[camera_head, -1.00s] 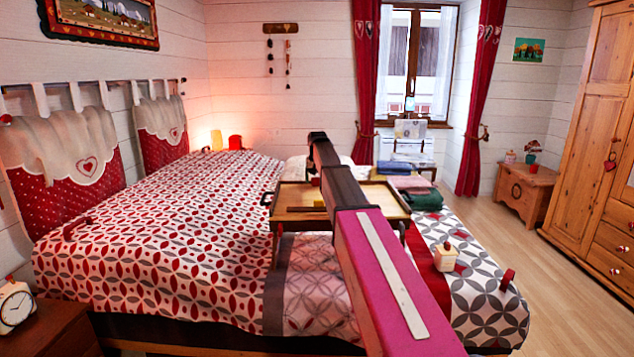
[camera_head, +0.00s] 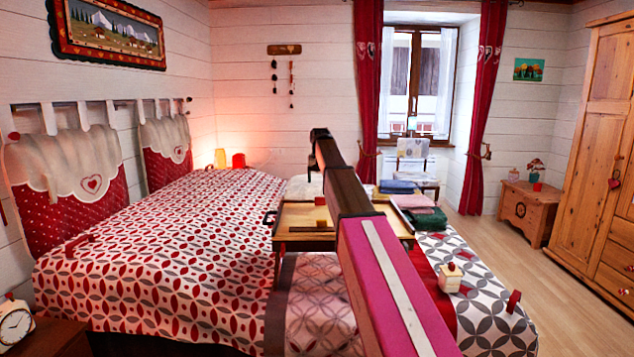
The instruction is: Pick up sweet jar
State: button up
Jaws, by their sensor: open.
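A small pinkish jar (camera_head: 513,174) stands on the wooden chest (camera_head: 522,214) by the far right wall; it is small in view, and I cannot tell for sure that it is the sweet jar. A cream, box-like container with a red knob (camera_head: 450,279) stands on the near right part of the bed. My arm reaches forward over the bed, and my gripper (camera_head: 313,165) is at its far dark end, above the wooden bed tray. It is open and holds nothing that I can see; its fingers are hard to make out. It is well apart from both containers.
The bed (camera_head: 170,250) fills the left and middle. The wooden bed tray (camera_head: 300,240) and folded towels (camera_head: 425,220) lie on it, partly behind my arm. A wardrobe (camera_head: 590,160) stands at the right. The floor (camera_head: 500,245) between bed and chest is clear.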

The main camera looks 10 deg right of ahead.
aim_at(446, 284)
jog(key=k, duration=1)
